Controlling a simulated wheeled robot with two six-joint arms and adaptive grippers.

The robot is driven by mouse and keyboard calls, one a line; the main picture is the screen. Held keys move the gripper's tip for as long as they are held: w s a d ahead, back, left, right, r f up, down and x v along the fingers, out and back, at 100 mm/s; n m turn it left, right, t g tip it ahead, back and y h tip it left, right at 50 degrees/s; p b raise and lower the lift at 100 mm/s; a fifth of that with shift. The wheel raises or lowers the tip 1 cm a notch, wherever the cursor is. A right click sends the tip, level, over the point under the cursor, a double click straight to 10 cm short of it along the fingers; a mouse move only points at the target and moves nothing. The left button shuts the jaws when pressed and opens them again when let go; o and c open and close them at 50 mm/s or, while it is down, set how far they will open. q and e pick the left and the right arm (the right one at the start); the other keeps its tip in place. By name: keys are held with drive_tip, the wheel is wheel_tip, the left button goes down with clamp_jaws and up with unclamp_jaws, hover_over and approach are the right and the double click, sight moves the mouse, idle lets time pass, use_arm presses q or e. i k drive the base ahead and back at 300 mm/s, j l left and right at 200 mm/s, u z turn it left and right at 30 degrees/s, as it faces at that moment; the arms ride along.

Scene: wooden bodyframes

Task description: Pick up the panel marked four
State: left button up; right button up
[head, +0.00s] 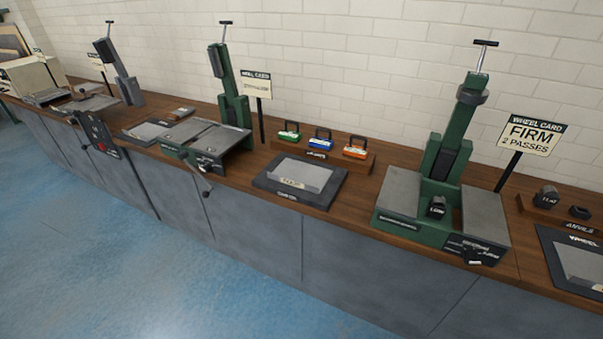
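A pale grey panel (300,175) with a small cream label lies flat on a dark mat (265,184) in the middle of the bench. The label is too small to read. Another grey panel (583,268) lies on a dark mat at the right edge, partly cut off by the frame. A darker flat piece (148,131) lies on a mat further left. I cannot make out a four on any of them. Neither of my grippers is in view.
A long wooden bench (350,212) runs along a white brick wall. A green machine (443,170) stands at right by a "FIRM 2 PASSES" card (530,135). Another green machine (228,85) stands left of centre. A rack (322,155) holds three coloured handled blocks. The blue floor (150,270) is clear.

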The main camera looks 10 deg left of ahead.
sight(312, 178)
drive_tip(key=i+j+z, duration=0.3)
drive_tip(key=j, duration=0.4)
drive_tip(key=j+z, duration=0.35)
drive_tip(key=j, duration=0.3)
drive_tip(key=j+z, duration=0.3)
drive_tip(key=j, duration=0.45)
drive_tip(key=i, duration=0.05)
